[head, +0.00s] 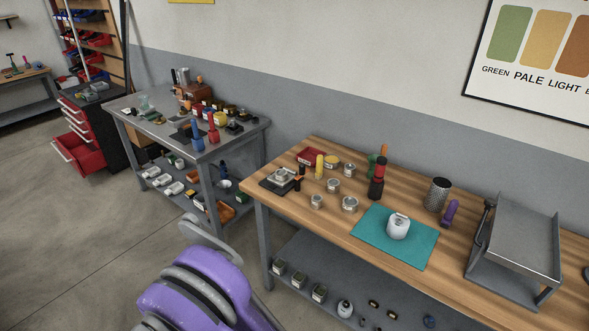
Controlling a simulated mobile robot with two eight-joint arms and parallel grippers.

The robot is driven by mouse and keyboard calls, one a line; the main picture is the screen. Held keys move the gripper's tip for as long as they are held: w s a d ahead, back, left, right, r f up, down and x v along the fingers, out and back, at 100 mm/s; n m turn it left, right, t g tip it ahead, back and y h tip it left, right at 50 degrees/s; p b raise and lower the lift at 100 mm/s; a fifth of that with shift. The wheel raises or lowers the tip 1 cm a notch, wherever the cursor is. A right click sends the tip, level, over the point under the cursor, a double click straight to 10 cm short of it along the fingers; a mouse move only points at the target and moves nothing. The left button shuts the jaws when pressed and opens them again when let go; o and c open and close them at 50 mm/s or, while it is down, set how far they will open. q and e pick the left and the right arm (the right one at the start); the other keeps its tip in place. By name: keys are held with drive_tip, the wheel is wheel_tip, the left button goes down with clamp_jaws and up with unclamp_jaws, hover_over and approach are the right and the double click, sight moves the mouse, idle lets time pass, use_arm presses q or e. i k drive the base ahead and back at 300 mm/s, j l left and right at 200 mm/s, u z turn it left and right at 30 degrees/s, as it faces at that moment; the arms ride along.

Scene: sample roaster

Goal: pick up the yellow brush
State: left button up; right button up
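A slim upright yellow object (319,167), which looks like the yellow brush, stands near the left back part of the wooden workbench (400,271). It is small in the head view, and I cannot make out its bristles. It stands close to a red tray, with small round tins to its right. Neither of my grippers shows in this view.
Around it are a red tray (311,155), a scale-like device (281,177) and a tin (333,185). Further right are a dark red bottle (376,187), a white container (398,226) on a teal mat (371,240), and a metal tray stand (517,236).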

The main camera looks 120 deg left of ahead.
sight(319, 158)
drive_tip(key=u, duration=3.7)
drive_tip(key=i+j+z, duration=0.4)
drive_tip(key=i, duration=0.25)
drive_tip(key=i+j+z, duration=0.35)
drive_tip(key=i+j, duration=0.2)
drive_tip(key=j, duration=0.2)
drive_tip(key=i+j+z, duration=0.15)
drive_tip(key=i, duration=0.3)
drive_tip(key=i+j+z, duration=0.15)
drive_tip(key=i+j, duration=0.25)
